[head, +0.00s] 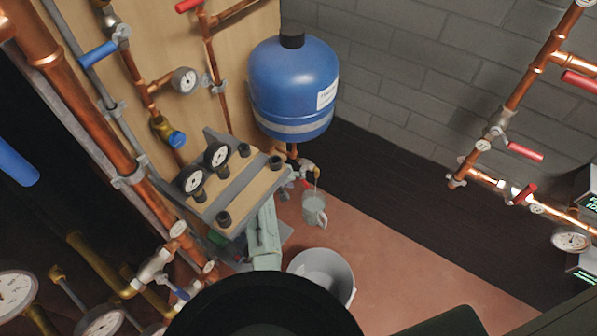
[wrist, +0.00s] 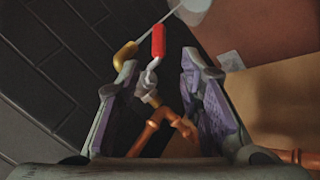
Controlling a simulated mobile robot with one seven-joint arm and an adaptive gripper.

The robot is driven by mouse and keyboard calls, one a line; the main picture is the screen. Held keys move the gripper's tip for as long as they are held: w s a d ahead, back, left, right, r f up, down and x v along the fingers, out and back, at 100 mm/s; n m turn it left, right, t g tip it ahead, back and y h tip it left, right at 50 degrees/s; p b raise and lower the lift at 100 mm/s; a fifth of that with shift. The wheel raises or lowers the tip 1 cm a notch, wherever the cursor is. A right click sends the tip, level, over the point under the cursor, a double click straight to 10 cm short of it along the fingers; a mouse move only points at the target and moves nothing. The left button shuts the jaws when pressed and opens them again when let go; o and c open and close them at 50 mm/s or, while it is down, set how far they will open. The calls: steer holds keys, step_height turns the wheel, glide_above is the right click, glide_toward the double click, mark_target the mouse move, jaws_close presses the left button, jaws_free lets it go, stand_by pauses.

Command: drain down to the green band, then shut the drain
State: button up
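The drain valve (head: 308,168) is under the blue tank (head: 293,88) in the head view. A thin stream falls from its spout into a pale jug (head: 314,208) on the floor. In the wrist view the valve's red lever (wrist: 158,40) stands just beyond my fingertips, beside the brass spout (wrist: 125,53). My gripper (wrist: 158,72) is open, its two fingers apart on either side of the valve body; contact is not clear. Two dial gauges (head: 192,180) (head: 217,155) sit on the panel; their needles and any green band are too small to read.
A pale bucket (head: 322,272) stands on the floor in front of the jug. Copper pipes and the gauge panel (head: 235,190) crowd the left. A pipe run with red levers (head: 525,152) is at the right wall. The floor right of the bucket is clear.

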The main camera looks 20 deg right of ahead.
mark_target(304, 181)
steer(key=x, duration=0.7)
steer(key=shift+s+d+f, duration=0.1)
steer(key=shift+s+d, duration=0.05)
jaws_close()
stand_by(0.3)
